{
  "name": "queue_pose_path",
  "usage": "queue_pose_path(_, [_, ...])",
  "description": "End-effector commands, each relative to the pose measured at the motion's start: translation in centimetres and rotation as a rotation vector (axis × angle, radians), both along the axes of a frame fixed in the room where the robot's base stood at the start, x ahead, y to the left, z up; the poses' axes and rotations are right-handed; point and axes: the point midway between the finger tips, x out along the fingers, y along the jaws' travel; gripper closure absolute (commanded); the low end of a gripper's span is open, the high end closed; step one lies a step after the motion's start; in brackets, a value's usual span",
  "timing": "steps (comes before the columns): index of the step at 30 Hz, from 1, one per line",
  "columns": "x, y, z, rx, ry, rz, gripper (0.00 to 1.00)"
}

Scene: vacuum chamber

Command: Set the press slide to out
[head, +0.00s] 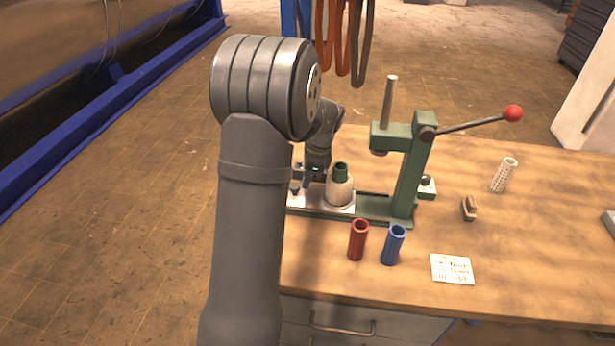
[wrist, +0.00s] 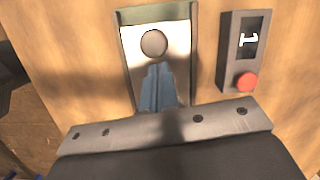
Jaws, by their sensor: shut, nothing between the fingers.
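The green arbor press (head: 408,170) stands on the wooden bench, with a red-balled lever pointing right. Its slide plate (head: 325,210) is silver and lies on the green base track. A cream holder (head: 340,190) with a green sleeve (head: 341,171) in it sits on the plate, left of the ram and not under it. My gripper (head: 307,178) is low over the plate's left end, left of the holder. In the wrist view its bluish fingers (wrist: 158,88) are shut and empty beside a round grey knob (wrist: 154,43) on the silver plate. Contact with the knob cannot be told.
A red tube (head: 358,240) and a blue tube (head: 393,245) stand in front of the press. A written card (head: 452,269), a brush (head: 469,208) and a white perforated cylinder (head: 503,175) are to the right. The wrist view shows a counter box with a red button (wrist: 246,82).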

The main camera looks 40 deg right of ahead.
Motion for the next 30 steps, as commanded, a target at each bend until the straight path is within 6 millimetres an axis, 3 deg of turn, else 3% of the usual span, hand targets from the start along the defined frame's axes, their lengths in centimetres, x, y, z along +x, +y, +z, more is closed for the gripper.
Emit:
queue_pose_path(10, [2.1, 2.1, 0.0, 0.001, 0.000, 0.003, 1.00])
queue_pose_path(21, [2.0, 2.1, 0.1, 0.001, 0.000, 0.000, 1.00])
queue_pose_path(26, [1.8, 1.7, 1.9, 0.000, -0.002, 0.000, 1.00])
queue_pose_path(30, [1.5, 1.1, 4.7, -0.003, -0.004, -0.001, 1.00])
